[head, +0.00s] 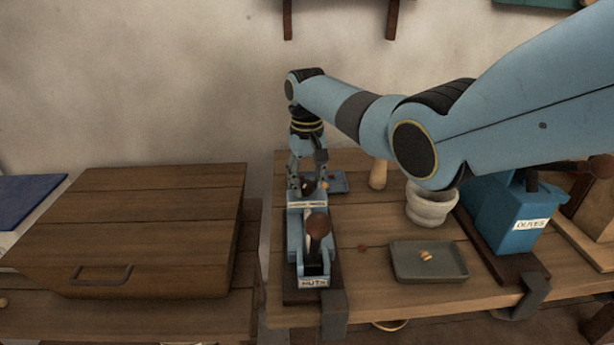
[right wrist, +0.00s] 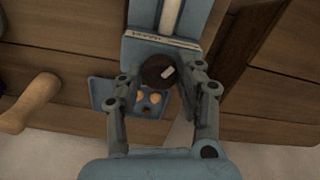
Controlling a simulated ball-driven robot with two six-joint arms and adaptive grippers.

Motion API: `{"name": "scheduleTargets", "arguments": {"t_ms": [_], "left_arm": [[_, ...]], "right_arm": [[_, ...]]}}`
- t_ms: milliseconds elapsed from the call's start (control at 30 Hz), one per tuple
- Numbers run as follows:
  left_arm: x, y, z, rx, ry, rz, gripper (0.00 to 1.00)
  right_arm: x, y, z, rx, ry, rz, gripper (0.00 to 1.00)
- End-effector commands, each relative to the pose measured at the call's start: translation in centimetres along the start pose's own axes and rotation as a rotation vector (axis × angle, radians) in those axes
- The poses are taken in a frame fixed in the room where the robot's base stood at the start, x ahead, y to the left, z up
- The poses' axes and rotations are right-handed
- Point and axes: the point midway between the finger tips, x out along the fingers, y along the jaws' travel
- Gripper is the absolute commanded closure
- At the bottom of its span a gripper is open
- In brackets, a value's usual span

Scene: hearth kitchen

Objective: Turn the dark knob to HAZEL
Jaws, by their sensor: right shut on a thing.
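The dark knob (right wrist: 152,68) is round, with a pale pointer mark slanting up to the right in the right wrist view. It sits on the end of a blue press (right wrist: 165,48), beside a pale label strip (right wrist: 162,37) too small to read. My right gripper (right wrist: 161,76) has its two fingers on either side of the knob and is shut on it. In the head view the right gripper (head: 308,186) reaches down at the far end of the blue press (head: 294,238), marked NUTS; the knob is mostly hidden there. My left gripper is not in view.
A brown ball-topped lever (head: 318,228) rises from the press. To its right are a stone mortar (head: 432,208), a grey tray (head: 420,274) with small nuts and a blue OLIVES press (head: 500,215). A wooden box (head: 150,225) stands left across a gap.

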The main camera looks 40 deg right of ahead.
Motion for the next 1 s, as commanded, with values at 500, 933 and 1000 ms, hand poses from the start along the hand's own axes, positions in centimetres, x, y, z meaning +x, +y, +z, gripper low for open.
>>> {"name": "scheduleTargets", "arguments": {"t_ms": [500, 933, 1000], "left_arm": [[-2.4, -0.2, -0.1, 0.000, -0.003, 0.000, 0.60], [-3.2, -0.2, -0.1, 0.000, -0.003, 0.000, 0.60], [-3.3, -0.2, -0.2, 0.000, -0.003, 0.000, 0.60]], "right_arm": [[-0.2, 0.0, -0.1, -0.487, 0.002, 0.000, 0.97], [-0.2, -0.1, -0.1, -0.894, 0.004, 0.000, 0.97], [-0.2, -0.1, -0.1, -0.957, 0.003, 0.000, 0.97]]}}
